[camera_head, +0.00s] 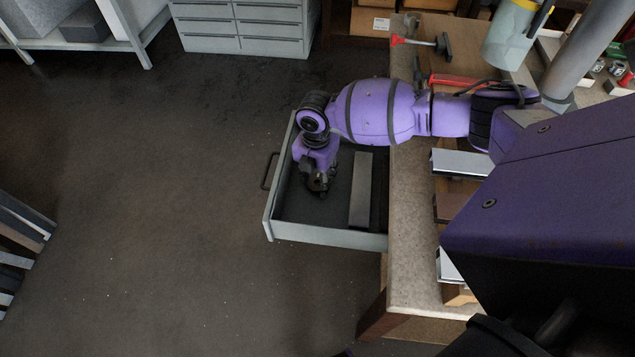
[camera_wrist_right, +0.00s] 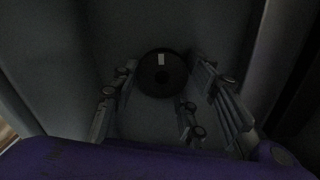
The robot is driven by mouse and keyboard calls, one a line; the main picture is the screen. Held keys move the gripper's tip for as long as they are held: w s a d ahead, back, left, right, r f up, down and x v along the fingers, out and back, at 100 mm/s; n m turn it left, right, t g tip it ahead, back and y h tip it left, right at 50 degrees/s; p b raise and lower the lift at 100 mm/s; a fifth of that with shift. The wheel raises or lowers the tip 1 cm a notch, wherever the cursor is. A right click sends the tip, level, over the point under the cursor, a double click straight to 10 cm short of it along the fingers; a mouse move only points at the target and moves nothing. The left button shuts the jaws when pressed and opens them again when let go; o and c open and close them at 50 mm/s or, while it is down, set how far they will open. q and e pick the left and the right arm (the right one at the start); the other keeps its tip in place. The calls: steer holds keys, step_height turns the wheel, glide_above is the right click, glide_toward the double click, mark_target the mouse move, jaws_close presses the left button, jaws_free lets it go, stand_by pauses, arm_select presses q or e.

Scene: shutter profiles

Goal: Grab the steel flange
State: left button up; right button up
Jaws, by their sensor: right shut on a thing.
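The steel flange (camera_wrist_right: 150,84) shows in the right wrist view as a dark round disc with a small pale patch near its middle. It lies between the fingers of my right gripper (camera_wrist_right: 162,100), which are closed on it. In the head view my right gripper (camera_head: 317,184) points down inside the open drawer (camera_head: 318,233), in its left part, and hides the flange there. The dim light hides the exact finger contact. My left gripper is not in view.
A long grey block (camera_head: 361,190) lies in the drawer, right of my gripper. The drawer's walls stand close around the hand. The workbench (camera_head: 412,240) is to the right, with a red-handled tool (camera_head: 420,42) at the back. The floor (camera_head: 170,190) to the left is clear.

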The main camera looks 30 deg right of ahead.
steer(key=c, duration=0.5)
steer(key=shift+c, duration=0.5)
steer(key=shift+r, duration=0.15)
